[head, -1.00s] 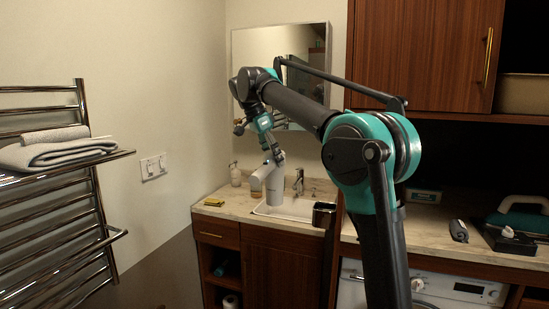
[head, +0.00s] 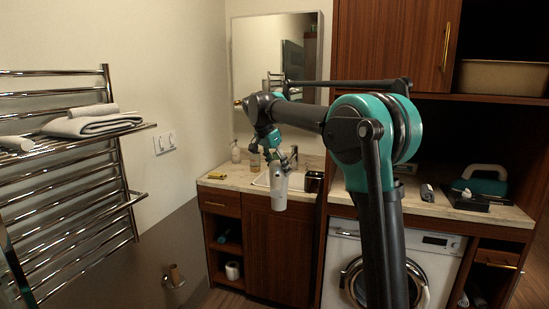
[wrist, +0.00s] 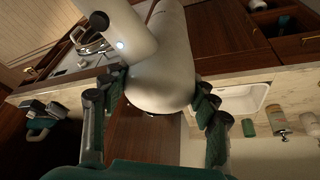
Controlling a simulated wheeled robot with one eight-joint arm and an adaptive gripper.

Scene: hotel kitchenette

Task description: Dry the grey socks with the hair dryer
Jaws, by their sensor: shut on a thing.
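My gripper (head: 272,148) is shut on the white hair dryer (head: 279,188), which hangs below it in front of the sink counter. In the wrist view the fingers of my gripper (wrist: 155,105) close on both sides of the hair dryer's white body (wrist: 165,65), with a second white tubular part angled off it. I cannot make out the grey socks for certain. A folded grey cloth (head: 92,125) with a smaller pale piece on top lies on the towel rack at left, and a pale item (head: 15,144) lies at the rack's left end.
The chrome towel rack (head: 130,203) stands at left. The counter (head: 232,180) holds a sink (head: 262,181), a yellow sponge, bottles and a dark cup (head: 314,182). A washing machine (head: 345,245) is under the right counter, and a teal appliance (head: 483,185) stands above. A small brown object (head: 174,275) shows low at left.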

